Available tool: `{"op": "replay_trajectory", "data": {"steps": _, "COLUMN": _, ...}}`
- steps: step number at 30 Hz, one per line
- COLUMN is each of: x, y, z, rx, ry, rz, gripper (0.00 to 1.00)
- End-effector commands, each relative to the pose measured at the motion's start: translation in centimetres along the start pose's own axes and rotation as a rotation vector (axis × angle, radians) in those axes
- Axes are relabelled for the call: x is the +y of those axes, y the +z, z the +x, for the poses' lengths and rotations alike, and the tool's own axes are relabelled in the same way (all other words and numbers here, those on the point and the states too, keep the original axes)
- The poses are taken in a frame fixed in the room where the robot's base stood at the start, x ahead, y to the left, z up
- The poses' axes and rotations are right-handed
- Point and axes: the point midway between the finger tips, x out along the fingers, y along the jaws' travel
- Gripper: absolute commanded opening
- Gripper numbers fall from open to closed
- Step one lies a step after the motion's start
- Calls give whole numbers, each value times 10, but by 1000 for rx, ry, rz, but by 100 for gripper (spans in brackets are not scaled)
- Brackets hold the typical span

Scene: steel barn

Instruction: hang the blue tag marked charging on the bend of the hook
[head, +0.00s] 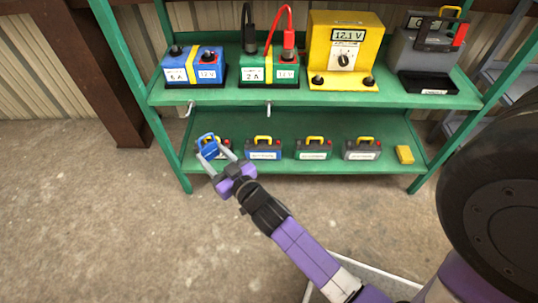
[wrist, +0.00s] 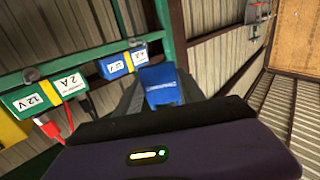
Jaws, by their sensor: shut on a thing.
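My gripper (head: 209,153) is shut on the blue tag (head: 207,143), which stands up between the fingertips. In the wrist view the tag (wrist: 162,90) shows white lettering too small to read surely. Two pale hooks stick out below the front edge of the upper green shelf: a left hook (head: 190,109) under the blue charger and another hook (head: 268,109) under the green charger. The tag is below and a little right of the left hook in the head view, apart from it. I cannot make out either hook in the wrist view.
The upper shelf (head: 220,97) holds a blue charger (head: 190,66), a green charger (head: 262,72), a yellow meter (head: 345,45) and a grey unit (head: 428,58). The lower shelf (head: 290,128) holds several small batteries with yellow handles and a yellow block (head: 404,154). The floor in front is clear.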

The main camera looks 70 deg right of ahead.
Motion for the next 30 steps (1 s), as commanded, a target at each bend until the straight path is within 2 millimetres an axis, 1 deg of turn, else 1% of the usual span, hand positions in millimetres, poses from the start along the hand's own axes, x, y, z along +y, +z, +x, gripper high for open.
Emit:
{"op": "replay_trajectory", "data": {"steps": 1, "x": 14, "y": 19, "z": 4, "rx": 4, "ry": 35, "rz": -1, "gripper": 24}}
{"op": "replay_trajectory", "data": {"steps": 9, "x": 86, "y": 51, "z": 9, "rx": 3, "ry": 208, "rz": 4, "gripper": 24}}
{"op": "replay_trajectory", "data": {"steps": 15, "x": 138, "y": 72, "z": 2, "rx": 5, "ry": 338, "rz": 12, "gripper": 24}}
{"op": "replay_trajectory", "data": {"steps": 18, "x": 160, "y": 80, "z": -3, "rx": 6, "ry": 394, "rz": 17, "gripper": 24}}
{"op": "replay_trajectory", "data": {"steps": 21, "x": 176, "y": 84, "z": -9, "rx": 8, "ry": 436, "rz": 20, "gripper": 24}}
{"op": "replay_trajectory", "data": {"steps": 24, "x": 187, "y": 86, "z": -12, "rx": 8, "ry": 464, "rz": 23, "gripper": 24}}
{"op": "replay_trajectory", "data": {"steps": 30, "x": 195, "y": 83, "z": -14, "rx": 9, "ry": 482, "rz": 25, "gripper": 24}}
